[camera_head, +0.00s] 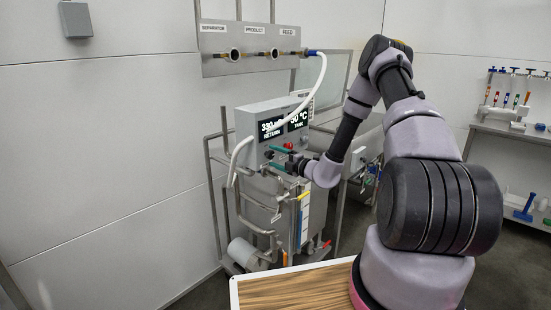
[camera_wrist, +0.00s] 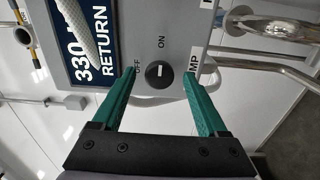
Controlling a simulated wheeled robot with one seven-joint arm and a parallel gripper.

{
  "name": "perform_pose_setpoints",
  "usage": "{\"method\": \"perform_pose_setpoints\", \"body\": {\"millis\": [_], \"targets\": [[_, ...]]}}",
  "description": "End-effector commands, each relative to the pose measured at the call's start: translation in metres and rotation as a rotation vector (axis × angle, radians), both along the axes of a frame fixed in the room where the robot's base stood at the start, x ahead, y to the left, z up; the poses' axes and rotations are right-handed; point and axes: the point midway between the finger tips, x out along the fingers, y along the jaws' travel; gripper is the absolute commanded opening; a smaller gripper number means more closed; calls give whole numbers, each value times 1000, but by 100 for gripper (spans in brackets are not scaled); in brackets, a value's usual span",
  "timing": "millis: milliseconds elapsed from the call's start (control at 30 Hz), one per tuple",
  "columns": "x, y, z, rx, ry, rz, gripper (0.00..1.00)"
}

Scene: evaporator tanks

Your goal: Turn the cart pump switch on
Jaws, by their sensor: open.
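The pump switch is a round black knob (camera_wrist: 159,74) on the grey cart panel (camera_wrist: 182,20). It carries a light pointer mark, with "OFF" and "ON" printed near it and a partly hidden label ending in "MP". The mark lies sideways in the wrist view, which is itself turned. My gripper (camera_wrist: 160,88) is open, with one green finger on each side of the knob. In the head view my gripper (camera_head: 283,163) is at the front of the cart's control box (camera_head: 253,120), and the knob is not clearly visible there.
A display (camera_wrist: 85,40) reads "330" and "RETURN" beside the knob. A white hose (camera_head: 322,75) runs from the wall panel (camera_head: 250,40) down across the box. A red button (camera_head: 289,146) and pipes are close to my gripper. A wooden tabletop (camera_head: 295,288) is in front.

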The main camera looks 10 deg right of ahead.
Motion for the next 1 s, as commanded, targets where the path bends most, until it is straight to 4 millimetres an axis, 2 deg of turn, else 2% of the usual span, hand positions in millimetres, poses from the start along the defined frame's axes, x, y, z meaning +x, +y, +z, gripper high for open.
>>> {"method": "perform_pose_setpoints", "body": {"millis": [167, 500, 700, 1000], "targets": [[-6, -5, 0, -1, 1, 0, 76], [-59, -44, -1, 0, 2, -3, 76], [-81, -59, 0, 0, 1, -1, 76], [-88, -64, 0, 0, 0, -1, 76]]}}
